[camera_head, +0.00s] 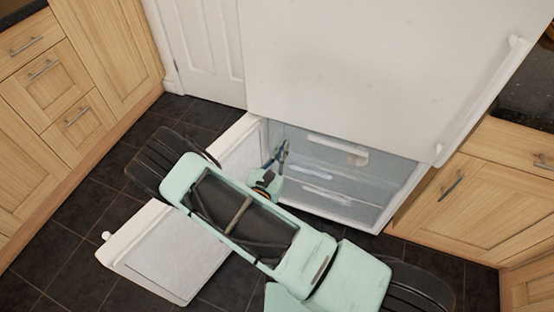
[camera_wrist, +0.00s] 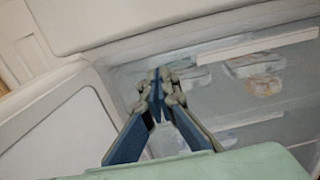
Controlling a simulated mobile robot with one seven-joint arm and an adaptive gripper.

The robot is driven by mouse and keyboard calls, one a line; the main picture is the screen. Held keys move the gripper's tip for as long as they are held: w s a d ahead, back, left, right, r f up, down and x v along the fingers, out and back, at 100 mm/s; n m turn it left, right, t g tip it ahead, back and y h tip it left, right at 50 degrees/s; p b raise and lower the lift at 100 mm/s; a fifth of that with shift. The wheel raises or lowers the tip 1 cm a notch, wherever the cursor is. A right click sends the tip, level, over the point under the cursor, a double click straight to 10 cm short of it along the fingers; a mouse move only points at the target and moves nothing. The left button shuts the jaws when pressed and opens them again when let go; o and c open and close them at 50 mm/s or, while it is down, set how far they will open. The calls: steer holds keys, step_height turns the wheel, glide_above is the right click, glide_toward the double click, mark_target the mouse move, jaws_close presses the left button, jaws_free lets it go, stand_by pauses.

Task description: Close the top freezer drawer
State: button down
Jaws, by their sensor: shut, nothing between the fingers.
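The open freezer compartment (camera_head: 405,190) is below the large white upper fridge door. Its top drawer (camera_head: 385,165) has a clear greyish front with a pale handle strip; packages show through it. In the wrist view the top drawer's pale strip (camera_wrist: 275,42) runs across the upper right. I cannot tell how far the drawer is out. My gripper (camera_head: 284,146) has blue and grey fingers and is at the left part of the compartment, left of the handle strip. In the wrist view my gripper (camera_wrist: 160,82) is shut and empty, pointing at the drawer area. Contact is unclear.
The white freezer door (camera_head: 150,255) stands open at the left, partly hidden by my arm. Lower drawers (camera_head: 330,195) are beneath the top one. Wooden cabinets (camera_head: 45,110) flank the left, with more wooden cabinets (camera_head: 490,185) on the right. Dark tiled floor (camera_head: 60,240) is clear at left.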

mark_target(292, 128)
steer(key=x, duration=0.5)
steer(key=shift+w+d+b, duration=0.1)
steer(key=shift+w+b, duration=0.2)
steer(key=shift+b, duration=0.05)
steer(key=shift+x, duration=1.4)
steer(key=shift+s, duration=0.1)
